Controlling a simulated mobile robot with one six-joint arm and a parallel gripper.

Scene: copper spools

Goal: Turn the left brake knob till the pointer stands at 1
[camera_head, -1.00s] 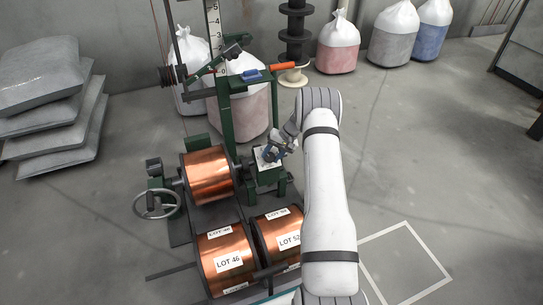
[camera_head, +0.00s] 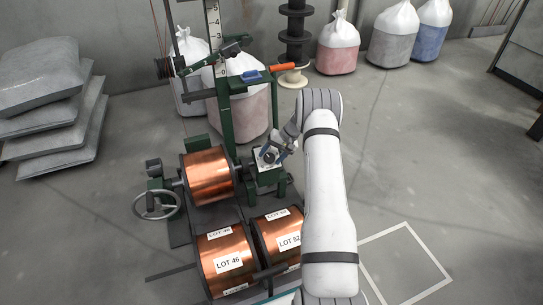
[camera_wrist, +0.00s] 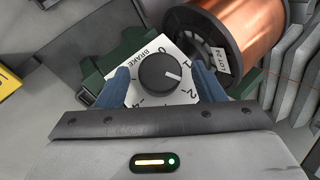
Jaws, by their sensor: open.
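The brake knob (camera_wrist: 157,72) is a round dark knob on a white dial plate (camera_wrist: 135,92) marked BRAKE, with numerals around it. In the wrist view its white pointer line points between 1 and 2. My gripper (camera_wrist: 161,75) is open, with one blue finger on each side of the knob. The fingers look apart from it, with small gaps. In the head view my gripper (camera_head: 276,153) is over the white dial plate (camera_head: 269,158) on the green stand, hiding much of the knob. Only one knob shows.
A copper spool (camera_head: 207,177) is mounted just left of the stand. Spools labelled LOT 46 (camera_head: 228,262) and LOT 52 (camera_head: 279,236) lie in front. A handwheel (camera_head: 157,205) stands left. A green post (camera_head: 226,115) rises behind. Open floor (camera_head: 430,180) lies right.

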